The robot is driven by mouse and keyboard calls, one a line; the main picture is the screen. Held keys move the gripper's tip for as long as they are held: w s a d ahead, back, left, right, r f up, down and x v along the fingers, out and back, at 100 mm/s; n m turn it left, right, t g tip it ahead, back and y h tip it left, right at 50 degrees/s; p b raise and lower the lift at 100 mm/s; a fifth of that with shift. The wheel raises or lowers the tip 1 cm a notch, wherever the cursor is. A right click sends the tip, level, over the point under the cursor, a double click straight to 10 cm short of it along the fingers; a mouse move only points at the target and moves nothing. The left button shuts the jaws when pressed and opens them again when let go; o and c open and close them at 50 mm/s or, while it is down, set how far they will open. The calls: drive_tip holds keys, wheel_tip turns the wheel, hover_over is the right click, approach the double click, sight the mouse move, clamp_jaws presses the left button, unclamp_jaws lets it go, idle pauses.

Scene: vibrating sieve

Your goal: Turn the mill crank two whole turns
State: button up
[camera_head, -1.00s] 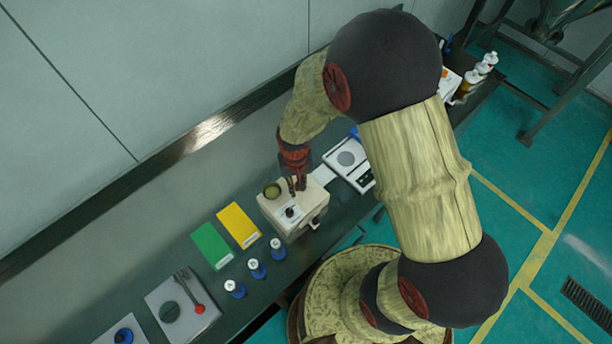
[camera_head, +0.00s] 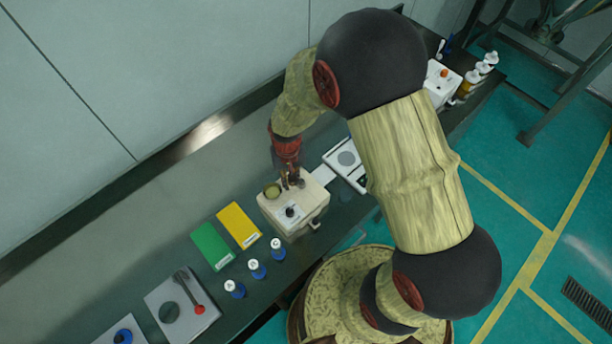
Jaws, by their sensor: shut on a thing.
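The mill (camera_head: 296,212) is a cream box on the bench, with a round olive cup (camera_head: 272,190) on its top left and a black knob on a white plate at its front. My gripper (camera_head: 292,184) points down at the back of the mill's top and is shut on the crank handle. The crank itself is too small and too covered by the fingers to make out its angle. A small dark part (camera_head: 314,223) sticks out of the mill's right side.
Green (camera_head: 212,246) and yellow (camera_head: 239,225) pads and several blue bottles (camera_head: 257,269) with white caps are left of the mill. A white scale (camera_head: 346,160) stands to its right, partly behind my arm. A wall runs along the bench's back.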

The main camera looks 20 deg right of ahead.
drive_tip(key=shift+w+d, duration=0.1)
drive_tip(key=shift+w, duration=0.1)
idle(0.3)
drive_tip(key=shift+w+d+f, duration=0.1)
drive_tip(key=shift+w+d, duration=0.15)
drive_tip(key=shift+w, duration=0.45)
drive_tip(key=shift+d, duration=0.1)
drive_tip(key=shift+w+d+f, duration=0.1)
drive_tip(key=shift+w+d, duration=0.35)
drive_tip(key=shift+d, duration=0.35)
drive_tip(key=shift+w+d, duration=0.1)
drive_tip(key=shift+d, duration=0.75)
